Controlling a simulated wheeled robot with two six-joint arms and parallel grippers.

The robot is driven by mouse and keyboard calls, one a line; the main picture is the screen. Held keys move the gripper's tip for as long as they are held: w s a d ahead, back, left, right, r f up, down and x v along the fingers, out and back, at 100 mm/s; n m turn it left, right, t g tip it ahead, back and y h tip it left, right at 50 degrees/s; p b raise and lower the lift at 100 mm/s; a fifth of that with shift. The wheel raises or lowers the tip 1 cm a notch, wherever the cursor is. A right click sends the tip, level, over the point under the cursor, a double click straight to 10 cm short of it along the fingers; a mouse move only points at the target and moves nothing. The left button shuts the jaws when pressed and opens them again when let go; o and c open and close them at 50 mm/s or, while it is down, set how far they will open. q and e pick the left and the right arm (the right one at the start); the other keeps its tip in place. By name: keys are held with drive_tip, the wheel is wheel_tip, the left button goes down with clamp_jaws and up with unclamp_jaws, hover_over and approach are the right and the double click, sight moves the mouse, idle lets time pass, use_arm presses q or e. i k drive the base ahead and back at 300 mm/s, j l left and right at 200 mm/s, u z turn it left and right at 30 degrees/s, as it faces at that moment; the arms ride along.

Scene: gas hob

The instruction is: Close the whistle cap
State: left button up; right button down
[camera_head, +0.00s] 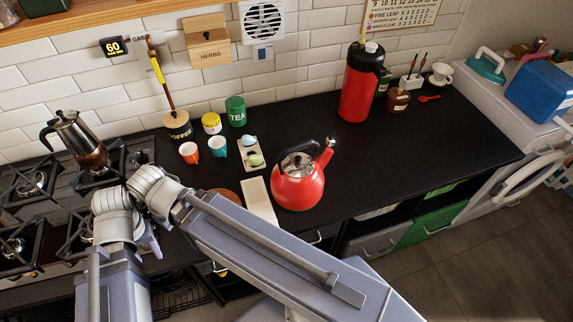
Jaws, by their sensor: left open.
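The red kettle (297,190) stands on the black counter with a dark arched handle and a steel lid. Its spout points up and to the right. The small whistle cap (331,143) is at the spout tip and seems to stand up from it, though it is too small to be sure of its angle. My left arm crosses the lower part of the view, in front of the counter's front edge. Only a small part of my left gripper (150,243) seems to show, left of the kettle and well apart from it. My right gripper is not seen.
A pale rectangular board (259,201) lies just left of the kettle. A red flask (359,90) stands behind it to the right. Mugs and a green tea tin (236,111) stand behind left. A moka pot (78,143) is on the hob. The counter right of the kettle is clear.

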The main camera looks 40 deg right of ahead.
sight(329, 141)
drive_tip(key=k+z, duration=0.1)
drive_tip(key=z, duration=1.65)
drive_tip(key=k+l, duration=0.1)
drive_tip(key=l, duration=0.4)
drive_tip(key=k+l+z, duration=0.15)
drive_tip(key=l, duration=0.35)
drive_tip(key=i+j, duration=0.1)
drive_tip(key=j, duration=0.25)
